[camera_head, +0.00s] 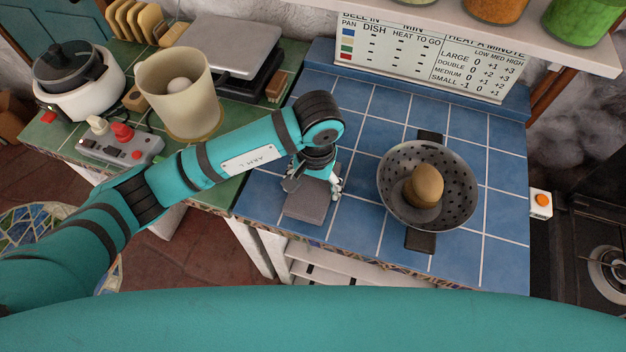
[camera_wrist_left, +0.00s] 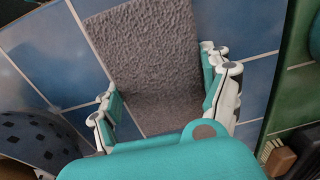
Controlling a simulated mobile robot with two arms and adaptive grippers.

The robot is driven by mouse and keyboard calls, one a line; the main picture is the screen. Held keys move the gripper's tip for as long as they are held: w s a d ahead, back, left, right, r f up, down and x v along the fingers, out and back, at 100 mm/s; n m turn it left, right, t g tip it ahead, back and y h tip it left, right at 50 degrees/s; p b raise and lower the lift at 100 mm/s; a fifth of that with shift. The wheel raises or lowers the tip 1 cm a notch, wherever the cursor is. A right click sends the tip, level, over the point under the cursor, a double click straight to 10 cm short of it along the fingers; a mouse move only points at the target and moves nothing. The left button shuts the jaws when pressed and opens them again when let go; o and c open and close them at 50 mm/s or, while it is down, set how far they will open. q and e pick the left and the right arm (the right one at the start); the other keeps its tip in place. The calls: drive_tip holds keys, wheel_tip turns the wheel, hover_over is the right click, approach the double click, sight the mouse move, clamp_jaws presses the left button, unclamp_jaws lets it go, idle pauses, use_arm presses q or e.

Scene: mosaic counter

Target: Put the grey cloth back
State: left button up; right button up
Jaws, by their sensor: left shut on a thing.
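The grey cloth (camera_head: 305,209) is a flat, folded-looking rectangle at the left part of the blue tiled counter, near its front edge. My left gripper (camera_head: 318,188) reaches down at its far right side. In the left wrist view the cloth (camera_wrist_left: 150,50) spreads out between the fingers of my left gripper (camera_wrist_left: 165,108), which is shut on it. Its near end is hidden behind the wrist housing. I cannot tell whether the cloth touches the tiles. My right gripper is not in view.
A dark perforated colander (camera_head: 392,205) with a brown rounded object (camera_head: 424,186) in it stands right of the gripper. A cream bin (camera_head: 180,112), a scale (camera_head: 222,50) and a cooker (camera_head: 75,92) crowd the green counter. Blue tiles behind the gripper are clear.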

sight(315, 186)
use_arm(q)
drive_tip(key=shift+f+b, duration=0.2)
drive_tip(key=shift+b, duration=0.1)
drive_tip(key=o, duration=1)
drive_tip(key=shift+r, duration=0.1)
drive_tip(key=shift+c, duration=0.2)
drive_tip(key=shift+r+p, duration=0.2)
drive_tip(key=shift+p, duration=0.15)
wheel_tip(315, 186, up, 12)
drive_tip(key=p, duration=0.3)
drive_tip(key=shift+d, duration=0.25)
drive_tip(key=shift+s+f, duration=0.1)
